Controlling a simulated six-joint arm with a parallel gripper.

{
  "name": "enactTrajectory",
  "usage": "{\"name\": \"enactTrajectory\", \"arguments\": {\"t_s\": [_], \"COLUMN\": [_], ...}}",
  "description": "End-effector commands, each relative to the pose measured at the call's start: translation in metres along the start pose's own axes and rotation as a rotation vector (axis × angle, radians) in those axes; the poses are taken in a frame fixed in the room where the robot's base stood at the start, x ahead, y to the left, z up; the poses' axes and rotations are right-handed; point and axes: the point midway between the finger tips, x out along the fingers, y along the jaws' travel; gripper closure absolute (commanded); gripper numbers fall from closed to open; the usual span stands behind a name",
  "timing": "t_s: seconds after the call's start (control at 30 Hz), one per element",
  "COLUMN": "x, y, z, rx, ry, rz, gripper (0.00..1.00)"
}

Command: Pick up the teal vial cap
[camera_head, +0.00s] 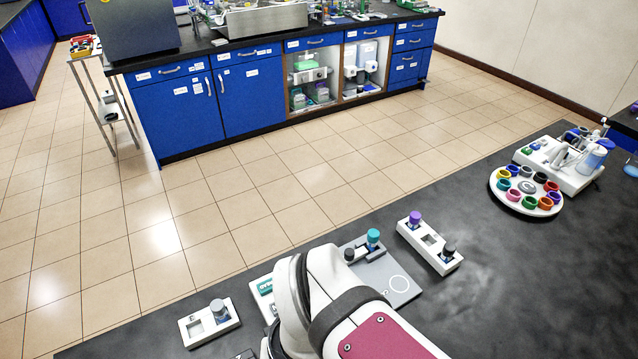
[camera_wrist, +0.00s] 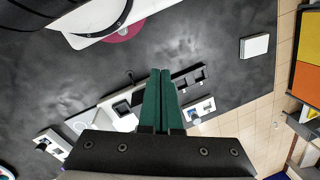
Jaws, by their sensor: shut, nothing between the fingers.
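The teal vial cap (camera_head: 373,236) sits upright on a vial at the back edge of a grey station plate (camera_head: 405,283) with a white circle, in the head view. A black-capped vial (camera_head: 350,255) stands to its left. My gripper (camera_wrist: 160,72) shows in the wrist view with its green fingers together and nothing between them. The fingers extend over the bench. In the head view my arm hides my gripper and part of the station. I cannot make out the teal cap in the wrist view.
A white rack (camera_head: 430,240) holds purple- and black-capped vials right of the station. Another rack (camera_head: 193,330) with a grey-capped vial stands left. A round carousel (camera_head: 511,201) of coloured rings and white equipment (camera_head: 575,178) stand far right. The black bench (camera_head: 520,270) is clear between.

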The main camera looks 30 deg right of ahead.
Motion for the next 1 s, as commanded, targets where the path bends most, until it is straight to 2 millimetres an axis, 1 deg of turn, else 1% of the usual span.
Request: {"name": "enactTrajectory", "arguments": {"t_s": [0.3, 0.37, 0.4, 0.7, 0.93, 0.97, 1.0], "x": [0.000, 0.000, 0.000, 0.000, 0.000, -0.001, -0.004], "y": [0.000, 0.000, 0.000, 0.000, 0.000, 0.000, 0.000], "z": [0.000, 0.000, 0.000, 0.000, 0.000, -0.002, -0.011], "rx": [0.000, 0.000, 0.000, 0.000, 0.000, 0.005, 0.033], "ry": [0.000, 0.000, 0.000, 0.000, 0.000, 0.002, 0.012], "rz": [0.000, 0.000, 0.000, 0.000, 0.000, 0.002, 0.013], "gripper": [1.00, 0.89, 0.82, 0.29, 0.29, 0.29, 0.29]}}
